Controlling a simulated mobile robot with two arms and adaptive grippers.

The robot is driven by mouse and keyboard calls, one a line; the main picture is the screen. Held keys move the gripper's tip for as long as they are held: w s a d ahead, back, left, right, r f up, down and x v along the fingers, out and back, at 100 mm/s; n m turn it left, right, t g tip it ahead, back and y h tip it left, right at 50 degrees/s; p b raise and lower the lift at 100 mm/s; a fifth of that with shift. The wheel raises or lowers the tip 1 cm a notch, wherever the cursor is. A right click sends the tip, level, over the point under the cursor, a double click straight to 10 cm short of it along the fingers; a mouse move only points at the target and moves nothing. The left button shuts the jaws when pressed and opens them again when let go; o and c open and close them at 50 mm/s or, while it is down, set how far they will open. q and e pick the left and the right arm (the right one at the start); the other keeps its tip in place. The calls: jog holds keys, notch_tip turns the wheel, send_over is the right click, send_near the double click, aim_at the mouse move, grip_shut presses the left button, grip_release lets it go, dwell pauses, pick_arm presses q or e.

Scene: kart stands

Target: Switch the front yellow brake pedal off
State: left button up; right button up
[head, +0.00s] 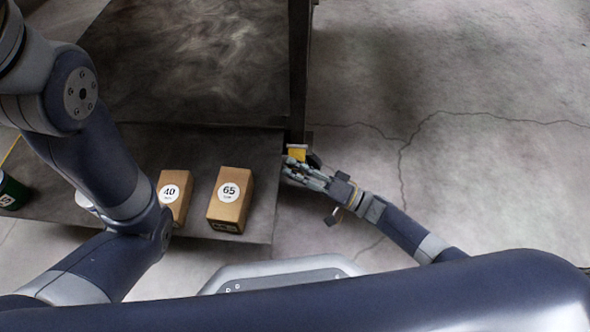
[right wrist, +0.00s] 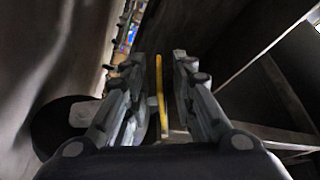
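The yellow brake pedal (head: 297,153) is at the lower end of the dark upright post, by the right edge of the stand. In the right wrist view the pedal (right wrist: 160,92) shows as a thin yellow strip seen nearly edge-on. My right gripper (head: 290,166) is at the pedal and covers part of it in the head view. In the right wrist view the gripper (right wrist: 160,62) is open, with one finger on each side of the strip. Gaps show beside the strip; contact farther in cannot be told. My left arm comes in from the left, and its gripper is out of view.
A dark round wheel (right wrist: 62,128) is left of the fingers in the right wrist view. Boxes marked 65 (head: 230,200) and 40 (head: 174,198) stand on the dark lower shelf (head: 262,215). A green can (head: 12,192) is at far left. The concrete floor (head: 480,150) at right is clear.

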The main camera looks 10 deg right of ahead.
jog(key=shift+c, duration=0.3)
grip_shut()
